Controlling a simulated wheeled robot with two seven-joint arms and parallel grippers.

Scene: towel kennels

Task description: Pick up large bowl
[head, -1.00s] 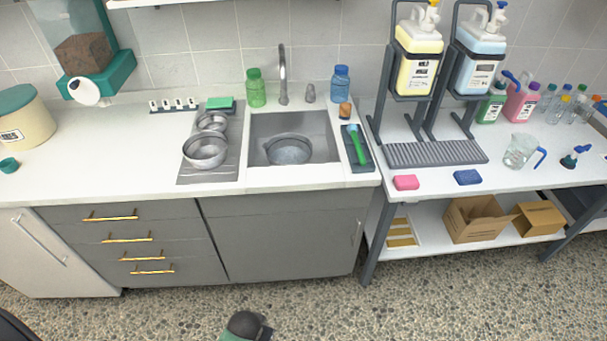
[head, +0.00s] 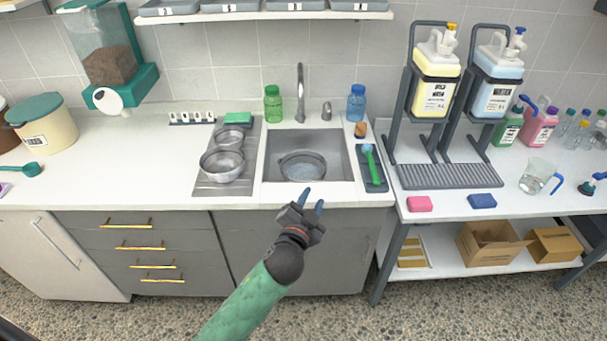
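Three metal bowls are in the head view. A wide bowl (head: 222,166) stands on the ridged drainboard left of the sink, with a smaller bowl (head: 230,138) behind it. Another wide bowl (head: 302,167) sits in the sink basin, with what looks like water in it. I cannot tell for sure which of the two wide bowls is the largest. My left gripper (head: 313,200) is in front of the sink's front edge, fingers pointing up toward the basin. Its two blue-tipped fingers are apart with nothing between them. My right gripper is not in view.
The sink (head: 358,174) has a faucet (head: 300,92) behind it. A green bottle (head: 273,104) and a blue bottle (head: 356,103) flank the faucet. A tray with a green brush (head: 371,163) is right of the sink.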

